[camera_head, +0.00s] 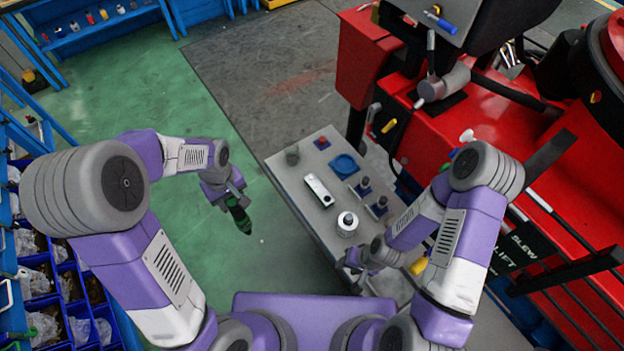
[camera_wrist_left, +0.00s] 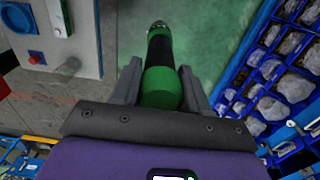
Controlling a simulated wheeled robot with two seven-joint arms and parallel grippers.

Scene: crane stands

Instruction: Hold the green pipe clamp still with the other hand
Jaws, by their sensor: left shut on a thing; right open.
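The green pipe clamp (camera_head: 239,214) shows as a long green and black piece, the only loose green thing in view. My left gripper (camera_head: 232,196) is shut on it and holds it over the green floor, left of the grey table. In the left wrist view the clamp (camera_wrist_left: 160,86) lies between the two fingers (camera_wrist_left: 161,90), its far end pointing away from the wrist. My right gripper (camera_head: 352,262) is open at the near end of the table, apart from the clamp. Its fingertips are small and partly hard to make out.
The grey table (camera_head: 287,185) bears a white block (camera_head: 319,190), a blue dish (camera_head: 344,166), a white round piece (camera_head: 347,224) and small dark pieces. A red crane machine (camera_head: 460,140) stands at the right. Blue bins (camera_head: 75,310) line the left. Floor between bins and table is clear.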

